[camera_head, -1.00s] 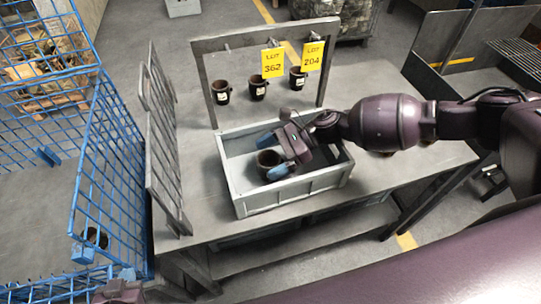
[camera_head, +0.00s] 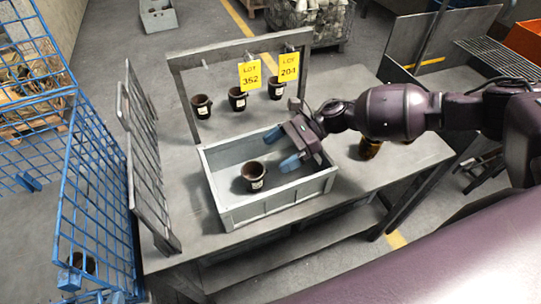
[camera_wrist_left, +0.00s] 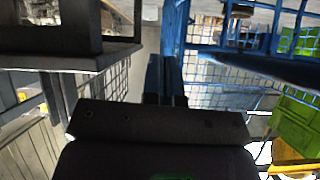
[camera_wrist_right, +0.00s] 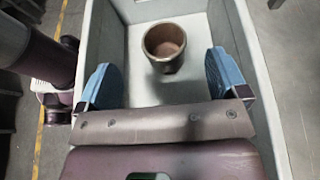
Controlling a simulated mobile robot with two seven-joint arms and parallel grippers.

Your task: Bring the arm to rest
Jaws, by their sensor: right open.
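My right gripper (camera_head: 283,149) is open and empty over the grey tray (camera_head: 282,207), to the right of a dark brown cup with a white label (camera_head: 253,178). The cup stands upright in the tray, apart from both fingers. In the right wrist view the cup (camera_wrist_right: 165,48) shows ahead of the blue fingers (camera_wrist_right: 165,78), with clear space around it. My left gripper (camera_wrist_left: 165,80) shows in the left wrist view, dark, its fingers close together with nothing visible between them. I cannot make it out in the head view.
Three dark cups (camera_head: 237,99) stand at the rack (camera_head: 180,95), which carries yellow tags LOT 362 (camera_head: 250,75) and LOT 204 (camera_head: 289,67). A grey mesh panel (camera_head: 147,160) and blue cage (camera_head: 95,220) stand left. An amber-lit cup (camera_head: 369,149) is partly behind my right arm.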

